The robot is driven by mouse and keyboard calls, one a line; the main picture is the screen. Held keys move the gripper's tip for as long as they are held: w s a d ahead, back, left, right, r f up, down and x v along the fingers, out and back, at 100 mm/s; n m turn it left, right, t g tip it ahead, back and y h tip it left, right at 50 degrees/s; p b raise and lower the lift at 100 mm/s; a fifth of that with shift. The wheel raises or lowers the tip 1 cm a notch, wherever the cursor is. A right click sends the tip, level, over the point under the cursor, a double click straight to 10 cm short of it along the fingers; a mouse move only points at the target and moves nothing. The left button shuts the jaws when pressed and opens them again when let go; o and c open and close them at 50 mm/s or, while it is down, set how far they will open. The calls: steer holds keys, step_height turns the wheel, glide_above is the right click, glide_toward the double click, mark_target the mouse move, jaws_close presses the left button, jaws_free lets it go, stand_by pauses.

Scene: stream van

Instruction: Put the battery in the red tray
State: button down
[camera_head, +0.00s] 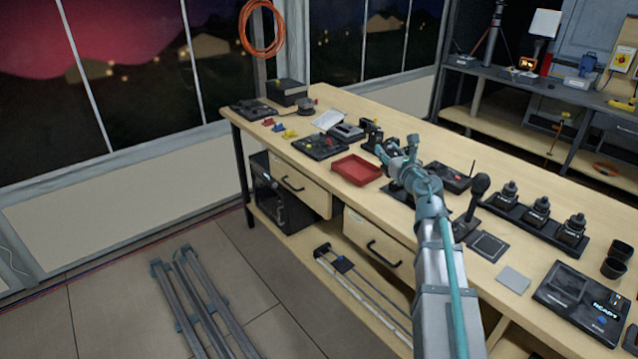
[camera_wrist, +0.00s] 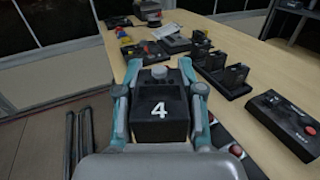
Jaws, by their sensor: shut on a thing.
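The battery (camera_wrist: 158,118) is a black block marked with a white 4. My gripper (camera_wrist: 158,88) is shut on it, with one teal finger on each side in the wrist view. In the head view my gripper (camera_head: 396,156) is over the workbench, just right of the red tray (camera_head: 357,170). The tray is shallow and looks empty. The held battery is hard to pick out in the head view, among the gripper and dark things behind it. I cannot make out the tray in the wrist view.
More black blocks (camera_wrist: 235,75) stand in a dark holder right of the held battery in the wrist view. A black control box (camera_head: 320,146) lies behind the tray. A microphone (camera_head: 476,191) and several dark devices stand to the right on the workbench (camera_head: 400,228).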

steer(key=w+a+f+n+g+y+b, duration=0.2)
steer(key=w+a+n+y+b, duration=0.1)
steer(key=w+a+y+b, duration=0.15)
steer(key=n+g+y+p, duration=0.1)
steer(key=n+y, duration=0.1)
glide_above(356, 169)
steer(key=s+a, duration=0.2)
steer(key=s, duration=0.2)
step_height(356, 169, down, 8)
steer(key=shift+s+a+f, duration=0.1)
steer(key=shift+f, duration=0.1)
steer(key=shift+f+p, duration=0.45)
steer(key=shift+f, duration=1.25)
steer(key=shift+f, duration=0.1)
steer(key=shift+f, duration=0.1)
steer(key=c, duration=0.7)
jaws_free()
